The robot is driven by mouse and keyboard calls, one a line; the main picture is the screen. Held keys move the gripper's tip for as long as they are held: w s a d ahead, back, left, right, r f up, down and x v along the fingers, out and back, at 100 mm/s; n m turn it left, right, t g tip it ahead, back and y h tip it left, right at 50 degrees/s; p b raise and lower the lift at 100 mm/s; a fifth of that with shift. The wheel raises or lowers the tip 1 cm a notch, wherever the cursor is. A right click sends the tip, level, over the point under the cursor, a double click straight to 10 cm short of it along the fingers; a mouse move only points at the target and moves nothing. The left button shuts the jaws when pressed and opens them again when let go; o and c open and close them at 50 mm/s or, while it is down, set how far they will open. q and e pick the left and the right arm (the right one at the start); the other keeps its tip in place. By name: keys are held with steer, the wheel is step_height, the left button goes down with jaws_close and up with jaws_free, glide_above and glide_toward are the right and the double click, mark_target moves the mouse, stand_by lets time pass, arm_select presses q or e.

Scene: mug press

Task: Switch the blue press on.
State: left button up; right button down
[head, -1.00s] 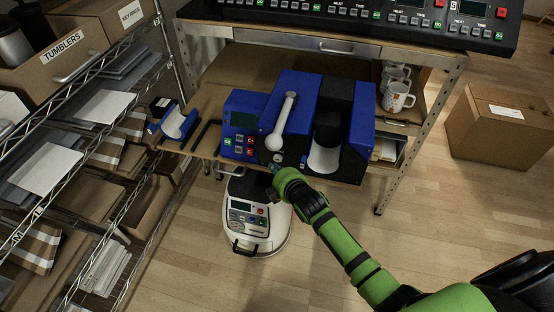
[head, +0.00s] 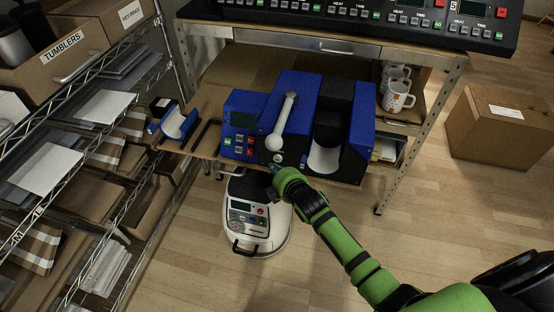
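The blue press (head: 297,105) stands on the wooden workbench shelf, with a white lever (head: 282,122) and a control box (head: 243,122) on its left. The box's small display is dark, with small green and red buttons below it. A small round pale knob or switch shows on the dark front below the lever. My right gripper (head: 275,168) is at this front, just below the knob. Its fingers are small and mostly hidden by its green wrist, so I cannot tell whether it is open or touching the press. My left gripper is not in view.
A detached blue and white cradle (head: 173,125) lies left of the press. White mugs (head: 397,97) stand on the right side of the shelf. A white machine (head: 254,215) sits on the floor below. A cardboard box (head: 503,122) is at right; a wire rack (head: 95,170) stands at left.

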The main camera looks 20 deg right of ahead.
steer(key=shift+w+d, duration=0.2)
steer(key=shift+w, duration=0.15)
steer(key=shift+w+d, duration=0.25)
steer(key=shift+w, duration=0.15)
stand_by(0.7)
steer(key=shift+s, duration=0.1)
steer(key=shift+s+a+p, duration=0.5)
steer(key=shift+s+p, duration=0.05)
steer(key=shift+s, duration=0.2)
steer(key=shift+s+a+p, duration=0.45)
steer(key=shift+s+a, duration=0.1)
steer(key=shift+s, duration=0.25)
steer(key=shift+s+a+p, duration=0.4)
steer(key=shift+s+a, duration=0.2)
steer(key=shift+s, duration=0.25)
steer(key=shift+s+a+p, duration=0.45)
steer(key=shift+s+a, duration=0.1)
steer(key=shift+s, duration=0.25)
